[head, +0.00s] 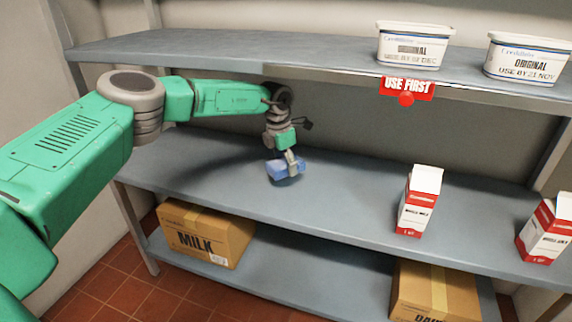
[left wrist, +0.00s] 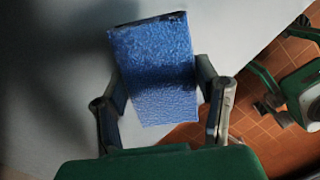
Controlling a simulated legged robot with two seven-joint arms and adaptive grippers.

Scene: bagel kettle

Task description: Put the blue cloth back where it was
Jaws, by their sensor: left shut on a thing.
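The blue cloth (head: 284,169) is a small folded block at the middle shelf, left of centre in the head view. My left gripper (head: 290,160) reaches down over it and is shut on it. In the left wrist view the cloth (left wrist: 155,75) sits between the two fingers of my left gripper (left wrist: 160,95), with the grey shelf behind it. I cannot tell whether the cloth touches the shelf or hangs just above it. My right gripper is not in the head view.
The middle shelf (head: 340,205) is clear around the cloth. Milk cartons (head: 416,212) (head: 547,235) stand to the right. Boxes (head: 205,235) (head: 432,292) sit on the bottom shelf.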

